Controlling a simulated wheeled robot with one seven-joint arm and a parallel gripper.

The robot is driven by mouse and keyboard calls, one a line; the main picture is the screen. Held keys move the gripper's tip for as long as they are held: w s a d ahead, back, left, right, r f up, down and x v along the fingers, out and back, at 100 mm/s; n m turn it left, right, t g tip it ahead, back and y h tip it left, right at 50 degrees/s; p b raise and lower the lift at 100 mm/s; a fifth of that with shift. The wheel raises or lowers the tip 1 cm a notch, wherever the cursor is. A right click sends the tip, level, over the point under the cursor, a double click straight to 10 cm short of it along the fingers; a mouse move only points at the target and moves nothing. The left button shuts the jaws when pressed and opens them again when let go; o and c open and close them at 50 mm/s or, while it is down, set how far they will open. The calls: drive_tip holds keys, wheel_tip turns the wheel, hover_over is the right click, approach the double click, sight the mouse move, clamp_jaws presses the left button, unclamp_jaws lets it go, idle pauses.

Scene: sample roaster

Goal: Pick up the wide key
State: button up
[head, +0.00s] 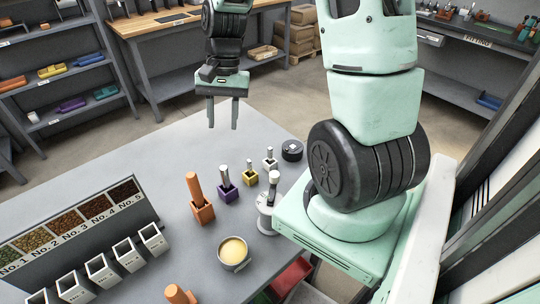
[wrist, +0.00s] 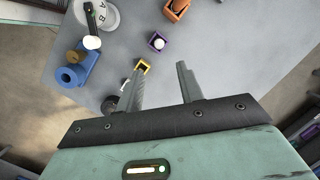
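Pegs of different thickness stand upright in small square holders on the grey table. The thickest is an orange peg (head: 193,184) in an orange holder (head: 204,213); I cannot tell for certain that it is the wide key. Thinner grey pegs stand in a purple holder (head: 229,195), a yellow holder (head: 250,178) and a white holder (head: 270,166). My gripper (head: 222,122) is open and empty, above the table's far part, apart from every peg. In the wrist view my gripper (wrist: 159,72) is open, with the yellow holder (wrist: 143,66), purple holder (wrist: 157,41) and orange holder (wrist: 176,9) beyond its fingers.
A black puck (head: 292,150), a white dial device (head: 268,218) and a bowl (head: 234,252) stand on the table. Labelled bean bins (head: 80,222) and white cups (head: 128,256) are at left. A blue device (wrist: 72,76) shows in the wrist view. The table's far left is clear.

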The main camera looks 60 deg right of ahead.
drive_tip(key=s+d+f+m, duration=0.1)
drive_tip(key=d+m, duration=0.4)
drive_tip(key=d, duration=0.5)
drive_tip(key=m+t+y+p, duration=0.1)
drive_tip(key=m+t, duration=0.1)
drive_tip(key=m, duration=0.3)
approach(272, 148)
drive_tip(key=shift+d+p+x, duration=0.1)
drive_tip(key=shift+p+x, duration=0.9)
drive_tip(key=shift+x, duration=2.05)
drive_tip(key=shift+d+p+x, duration=0.15)
drive_tip(key=shift+p+x, duration=0.8)
drive_tip(key=shift+x, duration=2.1)
drive_tip(key=shift+w, duration=0.2)
clamp_jaws()
